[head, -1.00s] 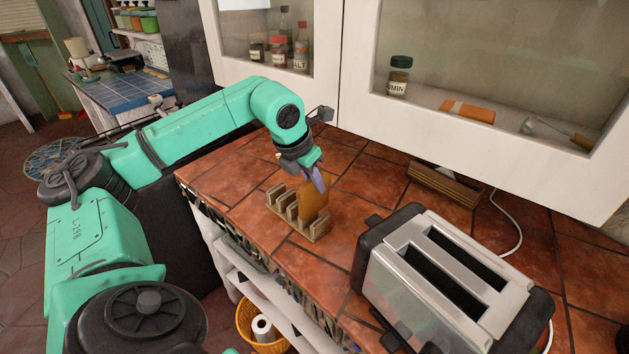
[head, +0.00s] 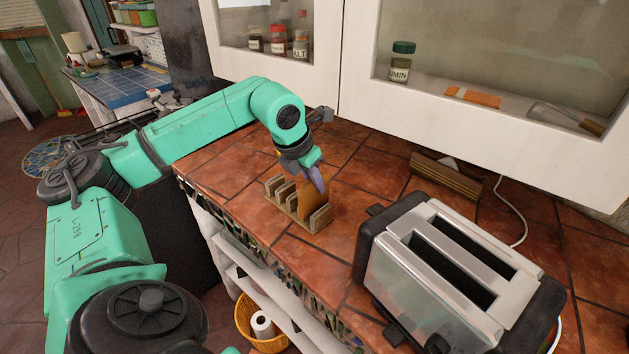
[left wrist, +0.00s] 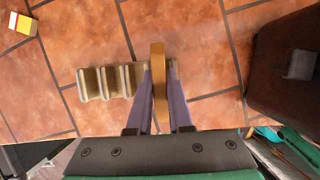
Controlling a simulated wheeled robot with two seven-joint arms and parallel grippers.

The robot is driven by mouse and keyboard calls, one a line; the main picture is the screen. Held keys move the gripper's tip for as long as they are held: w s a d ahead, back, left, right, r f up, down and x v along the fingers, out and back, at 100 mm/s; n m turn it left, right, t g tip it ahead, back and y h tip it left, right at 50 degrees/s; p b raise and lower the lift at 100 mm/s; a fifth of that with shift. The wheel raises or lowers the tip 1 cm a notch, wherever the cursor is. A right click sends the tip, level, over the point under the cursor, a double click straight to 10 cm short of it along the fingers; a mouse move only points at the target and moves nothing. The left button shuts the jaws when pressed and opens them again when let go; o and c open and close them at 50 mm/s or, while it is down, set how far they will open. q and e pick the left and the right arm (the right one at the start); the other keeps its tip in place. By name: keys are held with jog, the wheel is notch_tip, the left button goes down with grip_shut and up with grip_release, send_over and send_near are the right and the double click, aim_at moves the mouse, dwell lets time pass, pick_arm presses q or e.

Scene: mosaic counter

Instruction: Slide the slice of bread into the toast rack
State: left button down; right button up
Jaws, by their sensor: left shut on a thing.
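The brown slice of bread (head: 312,195) stands on edge at the toaster-side end of the toast rack (head: 285,209). Its lower part is hidden between the rack's last two dividers. My left gripper (head: 318,180) is shut on the slice's upper part, above the rack. In the left wrist view, the slice (left wrist: 158,80) shows edge-on between the purple fingers (left wrist: 160,105). The rack's other dividers (left wrist: 107,84) are to its left, with empty slots between them. Whether the slice touches the rack's bottom is hidden. My right gripper is not in view.
A silver and black toaster (head: 400,275) stands to the right of the rack. A wooden rack-like object (head: 445,178) lies by the wall under the cabinet (head: 365,110). The tiled counter (head: 235,185) is clear to the left of the toast rack.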

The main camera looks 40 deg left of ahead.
pick_arm(q)
jog(key=shift+f+b, duration=0.4)
jog(key=shift+f, duration=0.1)
jog(key=c, duration=1)
grip_release()
jog(key=o, duration=0.5)
jog(key=shift+o, duration=0.2)
jog(key=v, duration=1.4)
jog(key=shift+r+p, duration=0.3)
jog(key=shift+p, duration=0.15)
